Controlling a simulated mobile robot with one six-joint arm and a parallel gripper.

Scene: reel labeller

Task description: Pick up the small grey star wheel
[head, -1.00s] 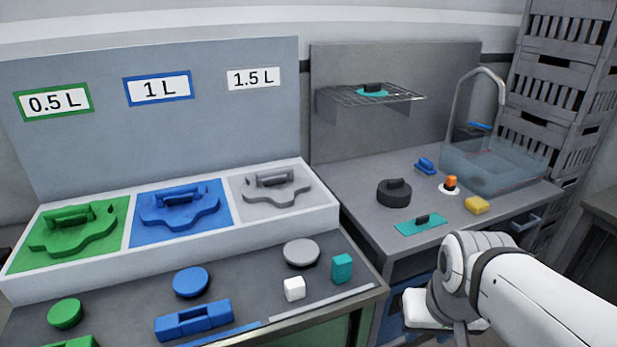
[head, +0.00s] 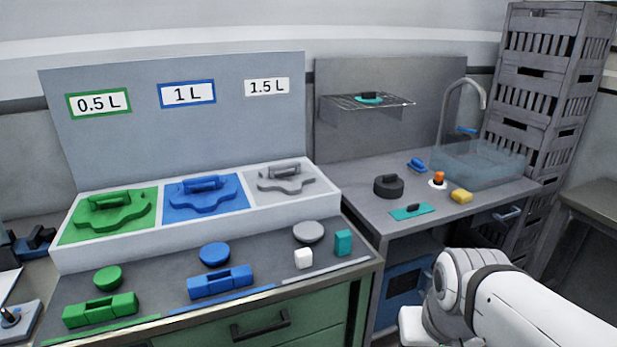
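A grey lobed wheel with a bar handle (head: 287,184) lies in the right compartment of the white tray (head: 325,199), under the 1.5 L label (head: 267,87). It is the only grey wheel of that shape that I see. A blue lobed wheel (head: 203,200) and a green one (head: 110,214) lie in the compartments to its left. My white arm shows at the lower right, well apart from the tray. My gripper's fingers are not visible, and nothing touches the grey wheel.
In front of the tray are a grey disc (head: 308,232), a white cube (head: 304,258), a teal block (head: 343,242) and several green and blue parts.

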